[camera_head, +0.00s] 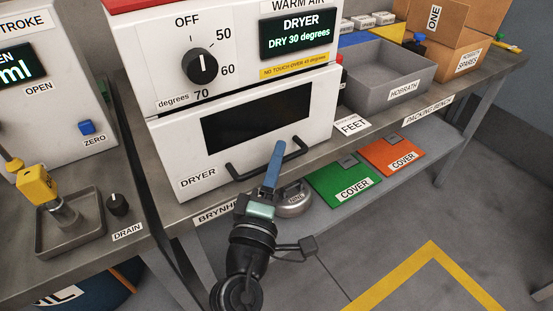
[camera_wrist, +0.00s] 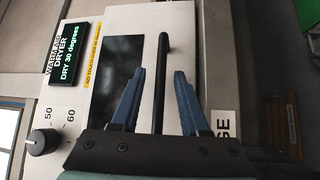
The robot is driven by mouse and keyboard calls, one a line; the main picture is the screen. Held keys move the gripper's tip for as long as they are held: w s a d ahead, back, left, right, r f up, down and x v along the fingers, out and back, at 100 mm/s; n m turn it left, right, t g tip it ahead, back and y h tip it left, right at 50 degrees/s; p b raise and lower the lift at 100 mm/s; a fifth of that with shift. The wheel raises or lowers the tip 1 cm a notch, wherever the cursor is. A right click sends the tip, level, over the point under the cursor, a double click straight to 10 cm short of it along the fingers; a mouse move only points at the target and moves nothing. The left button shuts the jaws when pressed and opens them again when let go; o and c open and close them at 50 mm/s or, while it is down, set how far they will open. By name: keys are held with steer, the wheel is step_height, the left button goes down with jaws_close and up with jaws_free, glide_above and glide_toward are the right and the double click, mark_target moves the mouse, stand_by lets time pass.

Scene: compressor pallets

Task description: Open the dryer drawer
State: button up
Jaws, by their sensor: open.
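The dryer drawer (camera_head: 222,160) is a white front with a dark window and a "DRYER" label, below the control panel (camera_head: 215,62) of the dryer. It looks shut. Its black bar handle (camera_head: 240,175) runs along the lower front. My gripper (camera_head: 280,148) is at the handle's right part, blue fingers reaching over it. In the wrist view the handle (camera_wrist: 161,85) passes between the two open fingers of my gripper (camera_wrist: 158,80), with a gap on each side. The drawer window (camera_wrist: 117,75) also shows there.
Green (camera_head: 343,185) and orange (camera_head: 392,154) covers lie on the shelf below, beside a round metal object (camera_head: 293,200). A drain dish (camera_head: 70,228) is at left.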

steer(key=shift+c, duration=0.2)
jaws_close()
stand_by(1.3)
